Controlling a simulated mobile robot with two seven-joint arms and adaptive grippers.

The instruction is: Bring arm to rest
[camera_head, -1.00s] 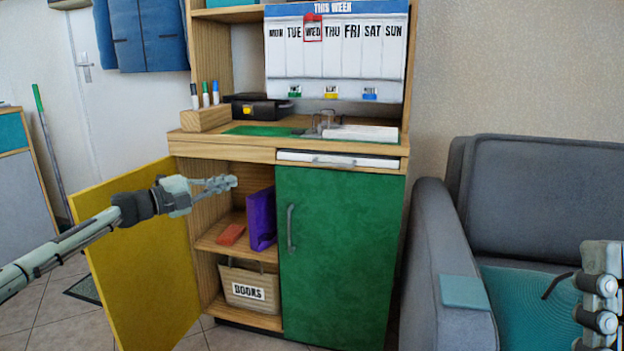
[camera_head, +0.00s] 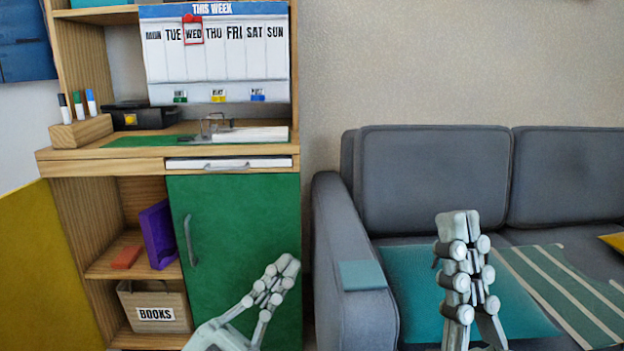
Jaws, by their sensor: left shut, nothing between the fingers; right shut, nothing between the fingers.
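My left gripper (camera_head: 284,267) is at the bottom, in front of the green cabinet door (camera_head: 240,240). Its fingers are shut with nothing between them and point up and to the right. My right gripper (camera_head: 458,222) points upward in front of the sofa's teal seat cover (camera_head: 405,262). It is also shut and empty. Both arms are mostly out of view below the frame.
The yellow door (camera_head: 50,270) stands open at the left. Inside the cabinet are a purple book (camera_head: 158,235), a red-orange block (camera_head: 126,258) and a bin labelled BOOKS (camera_head: 130,302). The grey sofa (camera_head: 345,240) fills the right.

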